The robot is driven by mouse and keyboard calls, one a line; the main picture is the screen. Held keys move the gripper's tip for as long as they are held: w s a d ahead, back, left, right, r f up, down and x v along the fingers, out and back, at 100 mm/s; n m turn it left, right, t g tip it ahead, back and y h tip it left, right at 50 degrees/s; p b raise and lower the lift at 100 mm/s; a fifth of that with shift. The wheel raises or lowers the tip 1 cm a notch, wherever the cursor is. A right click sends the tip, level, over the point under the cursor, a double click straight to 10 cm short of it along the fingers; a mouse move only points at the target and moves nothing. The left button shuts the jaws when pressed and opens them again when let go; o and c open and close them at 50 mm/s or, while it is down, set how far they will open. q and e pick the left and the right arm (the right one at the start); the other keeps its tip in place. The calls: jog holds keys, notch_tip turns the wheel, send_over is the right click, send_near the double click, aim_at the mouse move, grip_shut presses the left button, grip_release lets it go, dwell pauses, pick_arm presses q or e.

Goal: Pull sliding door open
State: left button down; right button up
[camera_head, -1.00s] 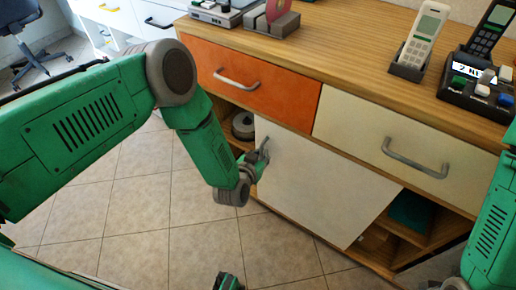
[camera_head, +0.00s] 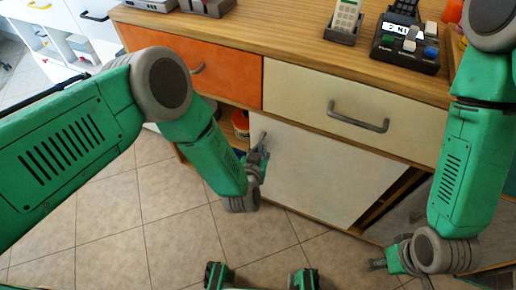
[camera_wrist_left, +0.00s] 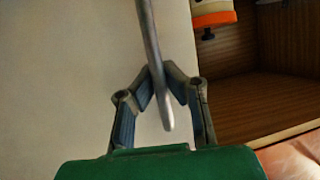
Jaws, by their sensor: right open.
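The white sliding door (camera_head: 315,175) fills the lower cabinet front below the cream drawer. Its grey handle (camera_head: 262,137) is near its left edge. My left gripper (camera_head: 261,153) is at the handle. In the left wrist view its fingers (camera_wrist_left: 160,80) are closed around the handle bar (camera_wrist_left: 151,35), and the door panel (camera_wrist_left: 60,70) is to the left. An open compartment (camera_wrist_left: 285,75) shows to the right in that view. In the head view my arm hides much of the opening left of the door. My right gripper (camera_head: 377,265) is open and empty, low at the right.
An orange drawer (camera_head: 170,62) and a cream drawer (camera_head: 350,105) sit above the door. An orange and white object (camera_head: 240,122) is inside the left opening. Tiled floor (camera_head: 130,225) is clear at left.

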pick_arm(q)
jog(key=shift+s+a+f, duration=0.15)
jog(key=shift+s+f, duration=0.2)
jog(key=shift+f, duration=0.05)
jog(key=c, duration=1.6)
grip_release()
jog(key=shift+w+r, duration=0.15)
jog(key=shift+r, duration=0.05)
jog(key=v, duration=1.2)
